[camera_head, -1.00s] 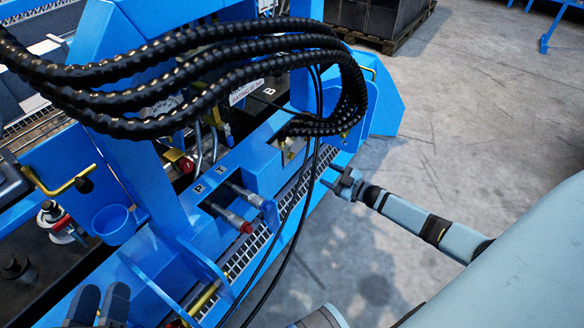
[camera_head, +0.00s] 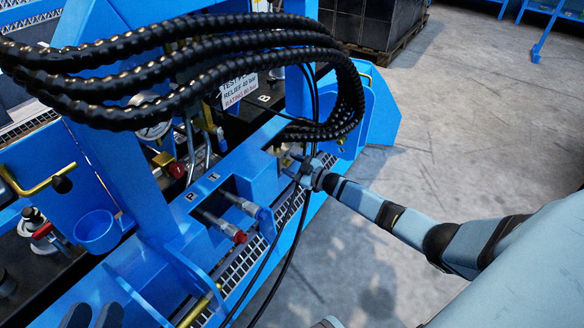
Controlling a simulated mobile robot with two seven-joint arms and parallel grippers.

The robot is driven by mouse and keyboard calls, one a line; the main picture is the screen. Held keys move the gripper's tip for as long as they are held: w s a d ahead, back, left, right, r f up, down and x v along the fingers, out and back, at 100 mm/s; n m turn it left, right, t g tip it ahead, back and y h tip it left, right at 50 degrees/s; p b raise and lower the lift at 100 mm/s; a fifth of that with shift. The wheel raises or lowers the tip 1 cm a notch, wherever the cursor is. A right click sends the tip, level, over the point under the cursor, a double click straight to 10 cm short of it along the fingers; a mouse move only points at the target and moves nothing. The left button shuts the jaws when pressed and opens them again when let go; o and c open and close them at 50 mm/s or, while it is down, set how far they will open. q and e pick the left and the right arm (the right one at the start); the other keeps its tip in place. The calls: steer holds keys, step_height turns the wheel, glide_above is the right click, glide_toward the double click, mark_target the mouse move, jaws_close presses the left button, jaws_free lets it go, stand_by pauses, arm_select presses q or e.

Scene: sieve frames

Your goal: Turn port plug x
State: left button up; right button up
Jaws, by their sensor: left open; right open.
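A blue steel frame (camera_head: 262,180) carries ports with printed letters. Two grey metal fittings stick out of the recess near P and T, one ending in a red cap (camera_head: 239,237), the other in a blue cap (camera_head: 265,219). A small brass-coloured part (camera_head: 285,160) shows in a cutout farther right; I cannot tell whether it is plug x. My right gripper (camera_head: 291,170) is open and empty in front of this cutout, its fingertips close to the brass part. Contact cannot be told. My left gripper (camera_head: 91,317) is open at the bottom left edge, partly out of frame.
Thick black ribbed hoses (camera_head: 190,75) arch over the ports. Thin black cables (camera_head: 283,235) hang down beside my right gripper. A blue cup (camera_head: 97,231), a brass handle (camera_head: 35,188) and a gauge (camera_head: 150,128) are on the left. The concrete floor (camera_head: 470,110) at right is clear.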

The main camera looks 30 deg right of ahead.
steer(key=c, duration=0.9)
